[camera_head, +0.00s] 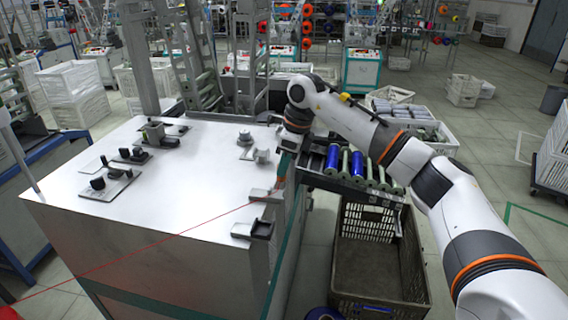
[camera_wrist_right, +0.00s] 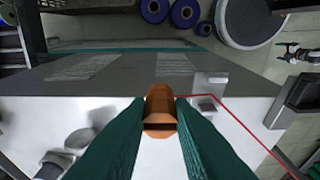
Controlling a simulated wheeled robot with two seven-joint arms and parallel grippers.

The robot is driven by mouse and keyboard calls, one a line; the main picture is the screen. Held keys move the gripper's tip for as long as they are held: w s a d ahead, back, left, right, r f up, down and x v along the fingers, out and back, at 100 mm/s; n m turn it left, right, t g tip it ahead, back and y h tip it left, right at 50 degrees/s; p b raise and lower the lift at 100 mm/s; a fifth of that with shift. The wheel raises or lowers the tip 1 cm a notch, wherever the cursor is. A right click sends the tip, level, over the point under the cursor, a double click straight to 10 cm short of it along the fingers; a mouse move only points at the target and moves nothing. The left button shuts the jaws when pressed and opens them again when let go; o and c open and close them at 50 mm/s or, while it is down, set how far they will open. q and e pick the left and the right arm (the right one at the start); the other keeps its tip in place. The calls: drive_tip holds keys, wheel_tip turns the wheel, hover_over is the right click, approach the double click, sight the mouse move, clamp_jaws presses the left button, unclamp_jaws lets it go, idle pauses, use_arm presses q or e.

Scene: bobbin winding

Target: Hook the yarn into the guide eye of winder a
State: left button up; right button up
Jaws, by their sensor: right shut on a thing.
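My right gripper (camera_head: 278,184) is at the right edge of the white machine top (camera_head: 160,215). In the right wrist view its green fingers (camera_wrist_right: 160,118) are shut on an orange-brown piece (camera_wrist_right: 160,100). The thin red yarn (camera_head: 150,244) runs from the lower left across the top to this gripper. In the wrist view the yarn (camera_wrist_right: 245,118) runs from the held piece past a small grey bracket (camera_wrist_right: 210,84), then bends down right. The bracket also shows in the head view (camera_head: 262,194); I cannot tell whether the yarn is inside an eye there. My left gripper is out of view.
A dark block (camera_head: 252,230) sits on the front right edge of the top. Grey knobs (camera_head: 261,156) and black fittings (camera_head: 110,182) stand farther back. Blue and green bobbins (camera_head: 357,166) lie in a rack at right, above a dark crate (camera_head: 372,295).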

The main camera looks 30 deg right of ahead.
drive_tip(key=r+p, duration=0.2)
drive_tip(key=r, duration=0.1)
drive_tip(key=r+p, duration=0.1)
drive_tip(key=p, duration=0.1)
drive_tip(key=shift+w+d+r, duration=0.35)
idle(0.5)
